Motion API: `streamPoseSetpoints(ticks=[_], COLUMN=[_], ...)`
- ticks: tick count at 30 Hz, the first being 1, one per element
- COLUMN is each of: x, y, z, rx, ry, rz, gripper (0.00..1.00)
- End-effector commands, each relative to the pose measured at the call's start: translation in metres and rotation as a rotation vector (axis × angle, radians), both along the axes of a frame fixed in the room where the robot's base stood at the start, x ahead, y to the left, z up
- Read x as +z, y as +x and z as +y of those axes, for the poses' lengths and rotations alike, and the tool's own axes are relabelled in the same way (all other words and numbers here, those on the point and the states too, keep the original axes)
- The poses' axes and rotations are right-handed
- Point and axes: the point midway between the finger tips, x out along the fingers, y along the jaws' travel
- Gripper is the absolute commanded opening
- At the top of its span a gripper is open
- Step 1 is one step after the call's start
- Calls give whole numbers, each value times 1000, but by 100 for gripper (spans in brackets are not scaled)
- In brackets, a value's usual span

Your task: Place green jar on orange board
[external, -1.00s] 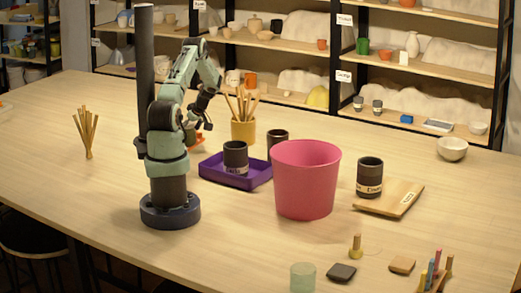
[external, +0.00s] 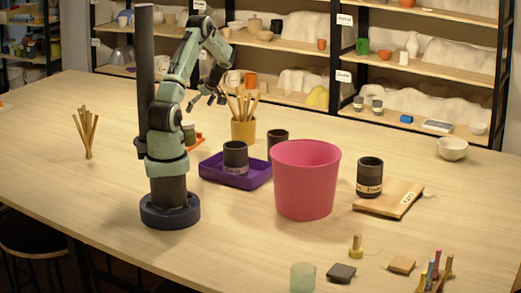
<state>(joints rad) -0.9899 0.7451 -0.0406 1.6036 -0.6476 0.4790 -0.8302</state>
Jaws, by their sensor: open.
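The orange board (external: 199,140) lies on the table behind my arm, and only part of it shows. A small dark-green jar (external: 188,133) stands upright and appears to rest on the board. My arm hides part of the jar's left side and its base. My gripper (external: 207,101) is open and empty, above and to the right of the jar, apart from it.
A purple tray (external: 250,182) with a dark cup (external: 235,157), a yellow pot of sticks (external: 243,130) and a pink bucket (external: 305,180) stand to the right. A pale green translucent cup (external: 302,278) stands at the front. The left of the table is mostly clear.

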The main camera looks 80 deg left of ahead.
Motion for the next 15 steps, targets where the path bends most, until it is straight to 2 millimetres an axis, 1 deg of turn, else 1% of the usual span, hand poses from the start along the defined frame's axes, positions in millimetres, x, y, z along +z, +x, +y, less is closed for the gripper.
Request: streamPoseSetpoints(ticks=[2,8,10,11,13,14,15], x=[3,4,9,14,32,41,56], y=[1,2,10,17,40,53,69], z=[-2,-3,-9,-16,-43,-60,-89], rx=[1,-2,-34,-63,-175,-244,-352], ry=[1,-1,-11,-21,-62,-87,-126], rz=[0,0,-1,-1,-3,0,4], gripper=[94,94,94,94,94,94,94])
